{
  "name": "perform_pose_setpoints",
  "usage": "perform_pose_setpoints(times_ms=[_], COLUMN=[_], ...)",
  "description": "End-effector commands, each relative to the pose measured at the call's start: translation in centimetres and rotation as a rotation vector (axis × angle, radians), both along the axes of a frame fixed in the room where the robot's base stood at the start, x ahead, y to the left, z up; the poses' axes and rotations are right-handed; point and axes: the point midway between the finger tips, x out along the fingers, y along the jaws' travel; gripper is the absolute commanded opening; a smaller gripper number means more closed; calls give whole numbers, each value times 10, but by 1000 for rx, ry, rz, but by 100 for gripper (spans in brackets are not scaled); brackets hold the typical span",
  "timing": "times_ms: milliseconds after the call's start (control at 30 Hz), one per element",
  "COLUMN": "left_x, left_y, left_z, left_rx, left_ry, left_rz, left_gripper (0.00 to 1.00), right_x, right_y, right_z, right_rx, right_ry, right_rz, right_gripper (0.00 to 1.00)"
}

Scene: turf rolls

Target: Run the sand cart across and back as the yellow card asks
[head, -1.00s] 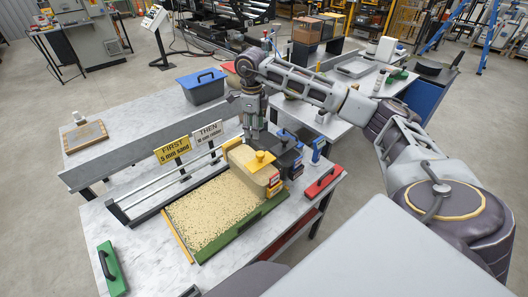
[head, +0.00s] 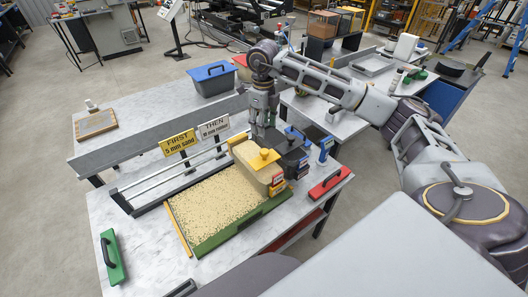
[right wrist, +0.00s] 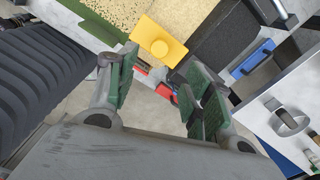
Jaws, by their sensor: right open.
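The sand cart, a cream block with a yellow lid and knob (head: 258,165), stands at the right end of a sand-covered bed (head: 212,208) with a green front edge. The yellow card (head: 179,142) reads "FIRST 5 mm sand". My right gripper (head: 262,138) is open, pointing down just behind the cart. In the right wrist view my fingers (right wrist: 160,92) are spread and empty, with the yellow lid and knob (right wrist: 160,46) beyond them. A dark cart (head: 292,158) stands beside the sand cart. My left gripper does not show.
A white card (head: 213,127) stands beside the yellow one, behind rails. A blue-lidded bin (head: 212,80) stands on the back table.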

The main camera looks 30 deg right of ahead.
Motion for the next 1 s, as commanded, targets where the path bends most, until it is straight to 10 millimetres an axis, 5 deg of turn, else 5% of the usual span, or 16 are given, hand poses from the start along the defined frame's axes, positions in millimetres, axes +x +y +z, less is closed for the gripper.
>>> perform_pose_setpoints(times_ms=[667,1000], left_x=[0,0], left_y=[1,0], left_z=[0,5], left_rx=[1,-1], left_ry=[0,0], left_rz=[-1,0], left_gripper=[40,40], right_x=[0,0], right_y=[0,-1], right_z=[-1,-23], right_rx=[0,-1], right_ry=[1,3], right_rz=[-94,-94], right_gripper=[51,51])
